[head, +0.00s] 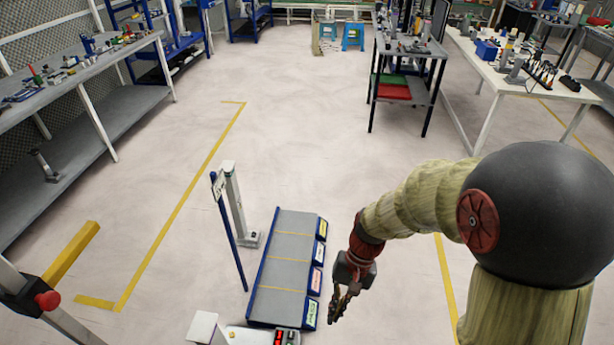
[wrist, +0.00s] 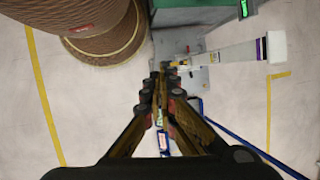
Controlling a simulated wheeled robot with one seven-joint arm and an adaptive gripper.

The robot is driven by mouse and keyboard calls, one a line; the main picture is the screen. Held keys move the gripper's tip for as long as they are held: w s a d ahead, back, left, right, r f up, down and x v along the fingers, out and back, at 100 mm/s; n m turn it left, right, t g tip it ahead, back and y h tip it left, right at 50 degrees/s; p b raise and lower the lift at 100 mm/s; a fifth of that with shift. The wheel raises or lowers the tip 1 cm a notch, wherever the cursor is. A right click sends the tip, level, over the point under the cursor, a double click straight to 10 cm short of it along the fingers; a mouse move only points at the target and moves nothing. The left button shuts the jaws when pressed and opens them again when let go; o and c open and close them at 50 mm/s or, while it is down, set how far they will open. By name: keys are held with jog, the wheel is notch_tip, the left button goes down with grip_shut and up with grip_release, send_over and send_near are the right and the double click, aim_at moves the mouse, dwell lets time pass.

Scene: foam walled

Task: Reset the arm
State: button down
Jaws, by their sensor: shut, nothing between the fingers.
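My gripper (head: 338,306) hangs at the end of my bent arm, low in the middle of the head view, just right of a grey and blue ramp-like platform. In the wrist view my gripper (wrist: 160,82) points away from the camera. Its fingers come together with nothing between them. My arm reaches in from the right side of the head view, and its upper part hides some of the floor there.
The grey platform (head: 283,262) with coloured labels stands beside a white post (head: 235,205). A long workbench (head: 88,75) lines the left. A cart (head: 405,90) and a white table (head: 520,85) stand at the back right. The middle floor (head: 290,130) is clear.

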jog(key=s+d+r+n+t+h, duration=0.1)
jog(key=s+d+r+t, duration=0.1)
jog(key=r, duration=0.6)
jog(key=s+d+r+t+h+p, duration=0.1)
jog(key=d+r+t, duration=0.3)
jog(key=r, duration=0.5)
jog(key=s+d+r+n+t+h, duration=0.1)
jog(key=s+d+r+t, duration=0.2)
jog(key=r, duration=0.5)
jog(key=s+d, duration=0.1)
jog(key=d, duration=0.1)
jog(key=shift+d+r+n, duration=0.3)
jog(key=shift+r, duration=0.1)
